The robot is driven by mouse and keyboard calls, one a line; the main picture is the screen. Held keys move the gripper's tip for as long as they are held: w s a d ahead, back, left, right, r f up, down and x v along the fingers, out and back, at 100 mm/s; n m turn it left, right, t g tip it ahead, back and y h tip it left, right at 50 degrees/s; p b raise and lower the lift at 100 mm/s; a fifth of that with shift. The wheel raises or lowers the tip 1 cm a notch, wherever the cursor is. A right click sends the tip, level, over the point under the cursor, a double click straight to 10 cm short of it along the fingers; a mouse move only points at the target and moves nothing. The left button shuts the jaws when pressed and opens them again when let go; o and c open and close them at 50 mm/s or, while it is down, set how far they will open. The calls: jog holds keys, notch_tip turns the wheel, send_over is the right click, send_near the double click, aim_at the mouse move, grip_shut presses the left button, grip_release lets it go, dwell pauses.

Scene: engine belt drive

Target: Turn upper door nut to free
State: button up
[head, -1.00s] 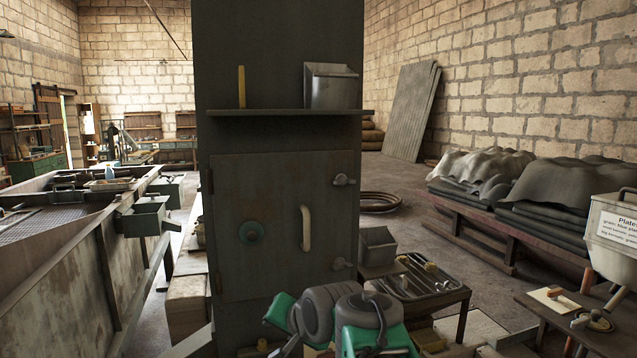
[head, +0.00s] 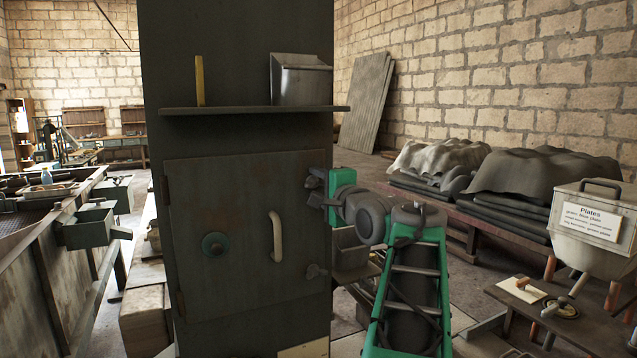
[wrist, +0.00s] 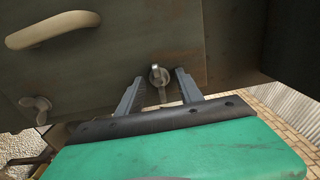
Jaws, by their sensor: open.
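The grey metal door (head: 235,225) is closed in the dark cabinet front, with a pale handle (head: 276,237) and a teal round knob (head: 215,244). The lower door nut (head: 316,271), a grey wing shape, sits at its right edge. My gripper (head: 315,186) is at the upper right of the door and hides the upper nut there. In the wrist view, the upper door nut (wrist: 159,74) shows between the tips of my two open fingers (wrist: 160,82), with gaps on both sides. The handle (wrist: 52,29) and lower nut (wrist: 37,107) are at left.
A shelf (head: 250,109) above the door holds a yellow bar (head: 200,80) and a metal bin (head: 300,80). A bin and low table stand right of the cabinet, partly behind my arm. A box labelled Plates (head: 592,222) is at far right.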

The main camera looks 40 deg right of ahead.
grip_shut()
dwell(0.4)
